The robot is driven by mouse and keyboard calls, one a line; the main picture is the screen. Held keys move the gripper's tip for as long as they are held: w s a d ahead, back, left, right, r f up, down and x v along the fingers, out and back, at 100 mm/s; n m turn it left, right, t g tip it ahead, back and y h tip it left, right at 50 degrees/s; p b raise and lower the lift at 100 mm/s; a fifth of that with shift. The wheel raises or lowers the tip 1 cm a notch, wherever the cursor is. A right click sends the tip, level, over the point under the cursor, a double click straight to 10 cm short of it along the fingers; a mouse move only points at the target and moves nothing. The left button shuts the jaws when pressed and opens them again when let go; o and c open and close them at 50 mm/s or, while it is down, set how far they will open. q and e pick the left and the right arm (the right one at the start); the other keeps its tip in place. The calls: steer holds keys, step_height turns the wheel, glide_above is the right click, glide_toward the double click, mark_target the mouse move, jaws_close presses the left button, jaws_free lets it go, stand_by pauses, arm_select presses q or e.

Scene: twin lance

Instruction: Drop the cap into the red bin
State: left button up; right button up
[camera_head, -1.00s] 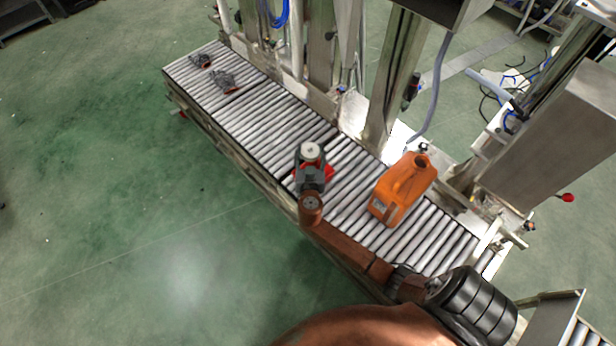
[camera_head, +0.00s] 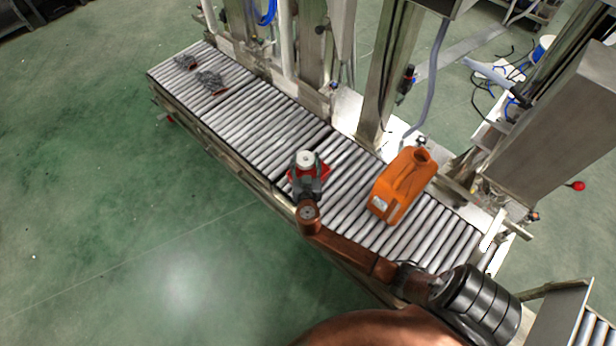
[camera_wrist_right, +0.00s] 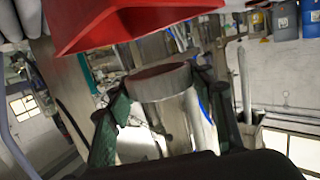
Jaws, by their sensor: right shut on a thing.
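The cap (camera_head: 305,156) is a pale round piece, held at the end of my right gripper (camera_head: 307,168) in the head view. In the right wrist view the cap (camera_wrist_right: 160,85) is a short cylinder with a reddish-grey face, between the two dark fingers of my right gripper (camera_wrist_right: 163,100). The red bin (camera_head: 323,169) is on the roller conveyor, largely hidden behind the gripper and cap. Its red wall (camera_wrist_right: 125,22) fills the top of the wrist view, apart from the cap. I cannot tell the cap's height over it. My left gripper is not in view.
An orange jerrycan (camera_head: 402,186) stands on the roller conveyor (camera_head: 255,110) to the right of the bin. Two small dark wire-like items (camera_head: 212,80) lie at its far left end. Steel posts (camera_head: 385,75) line the back edge. Green floor lies open at left.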

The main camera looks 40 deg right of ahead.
steer(key=o, duration=1)
steer(key=shift+s+a, duration=0.35)
steer(key=shift+s, duration=0.05)
steer(key=v, duration=1.1)
steer(key=shift+r, duration=0.1)
